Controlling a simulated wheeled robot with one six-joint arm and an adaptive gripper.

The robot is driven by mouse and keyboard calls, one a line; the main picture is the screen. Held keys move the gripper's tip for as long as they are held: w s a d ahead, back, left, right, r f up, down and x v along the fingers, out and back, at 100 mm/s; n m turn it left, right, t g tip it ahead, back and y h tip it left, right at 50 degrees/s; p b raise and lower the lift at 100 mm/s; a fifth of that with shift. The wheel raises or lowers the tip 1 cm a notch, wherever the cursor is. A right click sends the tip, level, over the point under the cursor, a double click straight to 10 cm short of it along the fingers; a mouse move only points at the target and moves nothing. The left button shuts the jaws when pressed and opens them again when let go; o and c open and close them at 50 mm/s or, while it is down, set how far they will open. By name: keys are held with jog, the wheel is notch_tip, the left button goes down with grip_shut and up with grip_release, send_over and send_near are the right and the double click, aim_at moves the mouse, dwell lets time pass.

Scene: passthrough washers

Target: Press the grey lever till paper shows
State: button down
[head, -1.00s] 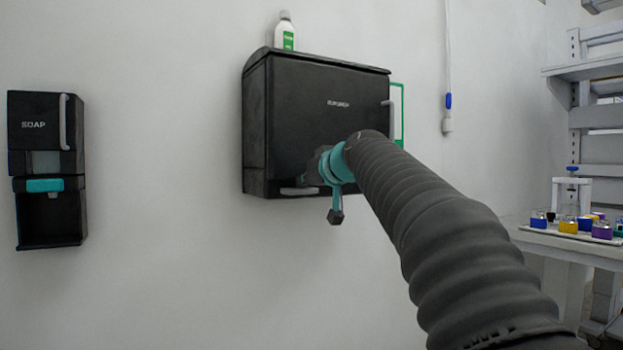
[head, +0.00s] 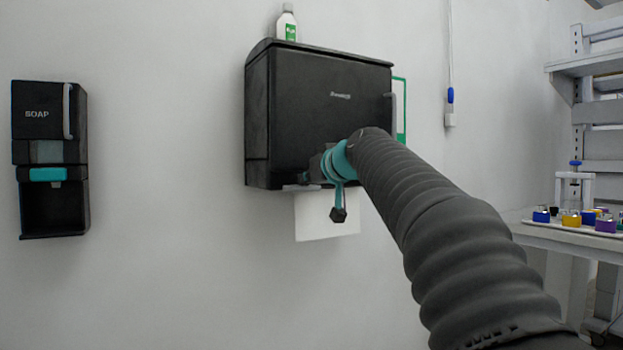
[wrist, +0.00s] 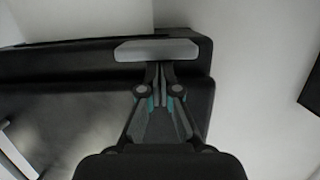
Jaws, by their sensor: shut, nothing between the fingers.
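The black paper dispenser (head: 325,95) hangs on the wall in the head view. White paper (head: 315,222) hangs out below its bottom edge. The grey lever (head: 298,187) shows at the lower front edge, partly hidden by my gripper and arm. In the wrist view the lever (wrist: 156,50) is a pale bar across the dispenser's dark edge. My gripper (wrist: 160,72) is shut and empty, its fingertips right at the middle of the lever. They seem to touch it. In the head view my wrist hides the fingertips.
A black soap dispenser (head: 50,160) hangs on the wall to the left. A white bottle with a green label (head: 287,24) stands on top of the paper dispenser. A cord with a blue switch (head: 450,96) hangs to the right. A table (head: 570,236) with coloured jars stands at the right.

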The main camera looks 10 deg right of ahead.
notch_tip(320, 180, up, 4)
jog(key=p, duration=0.3)
jog(key=shift+w, duration=0.1)
jog(key=b, duration=0.2)
send_near(302, 164)
jog(key=v, duration=0.3)
dwell(0.7)
jog(key=s+d+f+m+g+h, duration=0.1)
jog(key=s+f+m+g, duration=0.1)
jog(key=f, duration=0.9)
jog(key=s+d+f+m+g+h, duration=0.1)
jog(key=s+f+m+g+h, duration=0.15)
jog(key=f, duration=0.85)
jog(key=s+a+f+g, duration=0.1)
jog(key=s+f+g, duration=0.1)
jog(key=s+f, duration=1)
jog(key=s+a+f+g+h, duration=0.1)
jog(key=s+f+g, duration=0.1)
jog(key=s+f, duration=0.9)
jog(key=s+n, duration=0.1)
jog(key=s, duration=0.3)
jog(key=shift+a+f, duration=0.4)
